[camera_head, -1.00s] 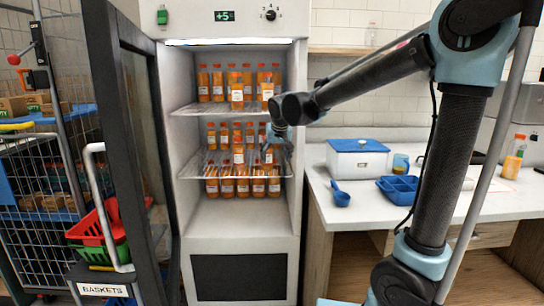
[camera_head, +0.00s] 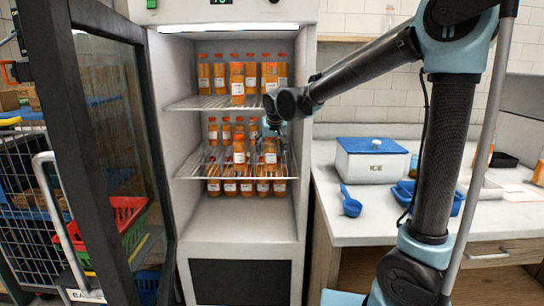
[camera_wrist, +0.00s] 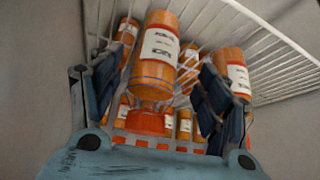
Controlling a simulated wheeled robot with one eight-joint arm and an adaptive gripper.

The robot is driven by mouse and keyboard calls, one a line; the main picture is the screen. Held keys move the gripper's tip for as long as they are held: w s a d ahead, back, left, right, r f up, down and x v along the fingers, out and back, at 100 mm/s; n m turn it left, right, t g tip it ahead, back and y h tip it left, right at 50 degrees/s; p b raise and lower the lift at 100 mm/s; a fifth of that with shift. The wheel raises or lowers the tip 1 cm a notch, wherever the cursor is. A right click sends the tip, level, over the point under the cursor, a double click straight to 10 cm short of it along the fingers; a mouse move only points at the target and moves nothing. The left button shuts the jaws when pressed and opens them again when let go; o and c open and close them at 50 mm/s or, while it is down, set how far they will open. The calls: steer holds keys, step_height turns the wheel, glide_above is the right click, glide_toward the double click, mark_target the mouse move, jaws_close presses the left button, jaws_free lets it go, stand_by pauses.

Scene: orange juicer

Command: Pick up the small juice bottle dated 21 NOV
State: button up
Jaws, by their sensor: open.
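Orange juice bottles with white labels and orange caps stand on the shelves of an open fridge. The label dates are too small or blurred to read, so I cannot tell which bottle is dated 21 NOV. My gripper (camera_head: 278,133) is inside the fridge at the right of the middle shelf, partly hidden by my arm. In the wrist view my gripper (camera_wrist: 155,80) is open, its two dark fingers apart.
The wire upper shelf (camera_head: 205,104) holds more bottles. The fridge door (camera_head: 105,130) stands open at the left. The fridge's right wall (camera_head: 301,190) is close to my gripper. A white counter (camera_head: 410,222) at the right holds a blue-lidded box (camera_head: 370,165) and a blue scoop (camera_head: 350,206).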

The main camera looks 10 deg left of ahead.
mark_target(271, 156)
steer(key=shift+w+f, duration=0.45)
steer(key=shift+f, duration=0.15)
steer(key=shift+x, duration=2.3)
steer(key=shift+s+d+f, duration=0.1)
steer(key=shift+d, duration=0.1)
steer(key=c, duration=1.4)
